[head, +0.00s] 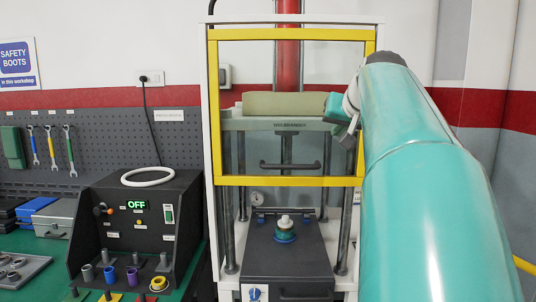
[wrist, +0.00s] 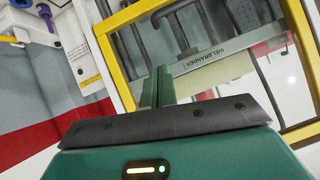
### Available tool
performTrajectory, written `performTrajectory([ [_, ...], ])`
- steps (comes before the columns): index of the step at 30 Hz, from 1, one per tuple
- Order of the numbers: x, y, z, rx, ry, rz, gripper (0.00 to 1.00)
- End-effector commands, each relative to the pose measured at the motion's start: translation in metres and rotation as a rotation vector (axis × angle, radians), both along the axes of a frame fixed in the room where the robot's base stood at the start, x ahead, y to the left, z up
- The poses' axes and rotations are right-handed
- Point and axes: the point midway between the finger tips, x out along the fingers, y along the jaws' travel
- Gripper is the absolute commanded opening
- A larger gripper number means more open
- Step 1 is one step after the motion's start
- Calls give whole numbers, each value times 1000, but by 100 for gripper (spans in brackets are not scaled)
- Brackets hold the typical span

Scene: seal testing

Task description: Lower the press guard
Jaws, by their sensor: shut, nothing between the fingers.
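The press guard, a clear panel in a yellow frame (head: 290,181), sits high on the white press in the head view. Its lower edge is above the dark test fixture (head: 286,262). A black bar handle (head: 289,166) is mounted near that lower edge. My teal gripper (head: 337,118) is at the guard's right side, above and right of the handle and apart from it. The arm hides part of the guard's right edge. In the wrist view my gripper (wrist: 157,80) has its fingers together and empty, with the yellow guard frame (wrist: 118,62) beyond them.
A labelled crossbeam (head: 282,125) with an olive block (head: 284,104) shows behind the guard panel. A black control box (head: 135,225) reading OFF stands left of the press on a green bench. A pegboard with tools (head: 100,150) is behind it.

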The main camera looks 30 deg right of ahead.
Motion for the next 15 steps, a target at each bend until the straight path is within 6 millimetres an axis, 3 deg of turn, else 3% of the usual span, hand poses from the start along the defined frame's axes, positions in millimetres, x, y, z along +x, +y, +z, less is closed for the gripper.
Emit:
performTrajectory([
  [5, 10, -8, -8, 3, -1, -3, 0],
  [15, 59, -31, -44, 3, 1, -1, 0],
])
